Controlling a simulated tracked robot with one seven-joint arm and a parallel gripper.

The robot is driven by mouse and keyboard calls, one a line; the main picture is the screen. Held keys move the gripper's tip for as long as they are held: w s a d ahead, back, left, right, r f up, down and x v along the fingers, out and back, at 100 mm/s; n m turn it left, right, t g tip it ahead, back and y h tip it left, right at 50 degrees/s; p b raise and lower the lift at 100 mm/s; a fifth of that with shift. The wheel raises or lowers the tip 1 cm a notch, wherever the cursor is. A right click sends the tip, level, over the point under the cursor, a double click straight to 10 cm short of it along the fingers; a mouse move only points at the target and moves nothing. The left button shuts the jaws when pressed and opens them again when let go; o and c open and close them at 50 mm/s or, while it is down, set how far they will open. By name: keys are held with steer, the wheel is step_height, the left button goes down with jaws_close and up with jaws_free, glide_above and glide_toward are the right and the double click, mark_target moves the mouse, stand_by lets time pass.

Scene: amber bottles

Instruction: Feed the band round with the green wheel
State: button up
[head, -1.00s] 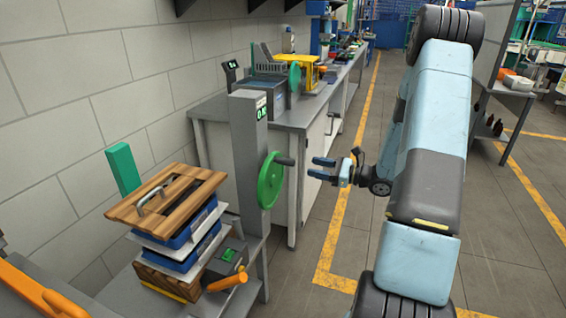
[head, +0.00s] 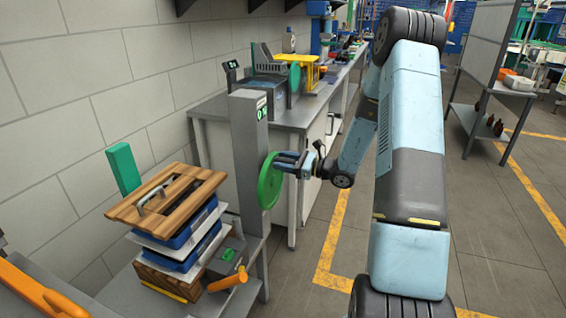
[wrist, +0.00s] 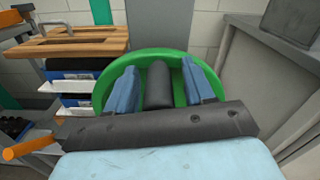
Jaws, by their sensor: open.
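The green wheel (head: 269,181) is mounted upright on the side of a grey post (head: 247,150) that carries a small green-lit display. In the wrist view the green wheel (wrist: 177,58) fills the middle, with its dark handle (wrist: 159,86) pointing toward the camera. My gripper (head: 284,160) is at the wheel's upper right side. In the wrist view its blue fingers (wrist: 160,88) stand open on either side of the handle, with gaps visible at both sides. In the head view the fingers hide the handle. No band can be made out.
A stack of blue trays under a wooden board (head: 166,193) stands left of the post, beside an orange lever (head: 228,280). A grey workbench (head: 292,117) runs behind along the wall. Open floor with yellow lines lies to the right.

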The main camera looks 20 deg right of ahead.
jaws_close()
stand_by(0.4)
